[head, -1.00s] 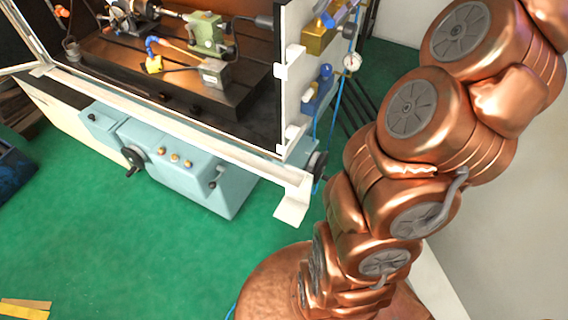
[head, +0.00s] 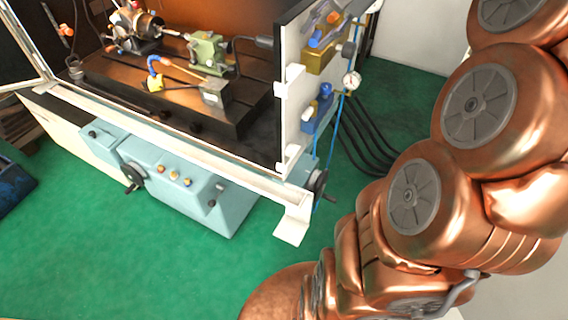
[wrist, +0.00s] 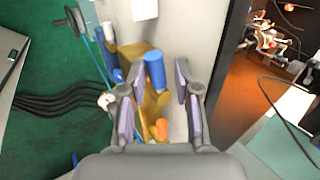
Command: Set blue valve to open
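My gripper (wrist: 152,88) is open in the wrist view, with its two grey fingers spread apart. A blue cylindrical handle (wrist: 155,70) shows between the fingertips, in front of a gold body. I cannot tell whether a finger touches it. An orange knob (wrist: 162,129) shows lower between the fingers. In the head view, a blue handle (head: 316,41) sits by the gold block (head: 319,60) high on the white side panel. A separate blue fitting (head: 319,104) sits lower on that panel. I cannot tell the valve's setting.
A pressure gauge (head: 352,80) and blue hoses hang beside the white panel (head: 294,100). Black cables (head: 365,140) run behind it. The machine's enclosure opens left of the panel, with a dark bed (head: 160,100) inside. Green floor (head: 110,240) is clear in front.

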